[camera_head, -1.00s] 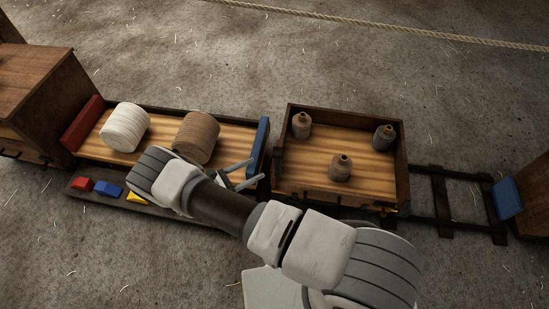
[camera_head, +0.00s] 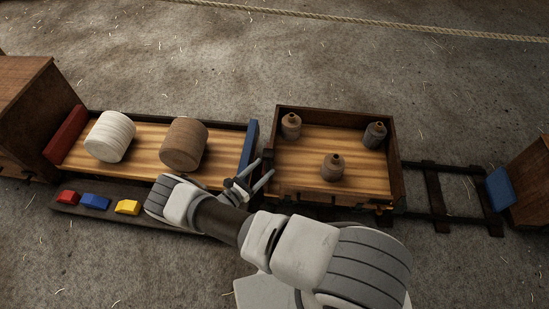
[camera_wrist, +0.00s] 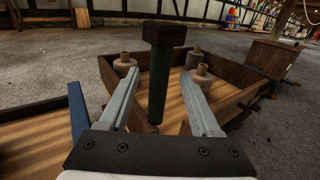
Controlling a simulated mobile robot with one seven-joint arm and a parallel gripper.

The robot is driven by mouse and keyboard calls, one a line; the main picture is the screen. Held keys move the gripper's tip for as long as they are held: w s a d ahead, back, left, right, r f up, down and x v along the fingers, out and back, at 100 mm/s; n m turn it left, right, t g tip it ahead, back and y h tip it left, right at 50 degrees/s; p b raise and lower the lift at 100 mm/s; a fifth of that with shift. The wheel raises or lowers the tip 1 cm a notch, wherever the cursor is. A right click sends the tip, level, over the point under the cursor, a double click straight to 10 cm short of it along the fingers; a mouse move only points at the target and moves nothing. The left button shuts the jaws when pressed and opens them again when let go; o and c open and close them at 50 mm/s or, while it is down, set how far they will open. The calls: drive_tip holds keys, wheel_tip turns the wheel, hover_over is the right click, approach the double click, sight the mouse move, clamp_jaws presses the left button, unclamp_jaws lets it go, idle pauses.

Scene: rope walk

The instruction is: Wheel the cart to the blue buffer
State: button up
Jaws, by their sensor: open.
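The cart (camera_head: 330,199) is an open wooden box on dark rails (camera_head: 443,165). It also shows in the wrist view (camera_wrist: 238,62). A dark upright post with a square head (camera_wrist: 158,75) stands at its left end. My gripper (camera_head: 262,172) is open at that post. In the wrist view my two fingers (camera_wrist: 162,98) are on either side of the post and apart from each other. A blue buffer (camera_head: 500,189) is on the wooden block at the right end of the rails. Another blue panel (camera_head: 249,148) stands just left of the cart.
Three small bottles (camera_head: 333,168) stand in the cart. Left of it, a wooden bed (camera_head: 142,148) holds a white spool (camera_head: 110,136) and a brown spool (camera_head: 184,144), with a red panel (camera_head: 66,138) at its far end. Rails between cart and right block are clear.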

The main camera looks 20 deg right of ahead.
drive_tip(key=x, duration=0.7)
drive_tip(key=shift+b, duration=0.45)
clamp_jaws()
drive_tip(key=shift+s, duration=0.1)
idle(0.8)
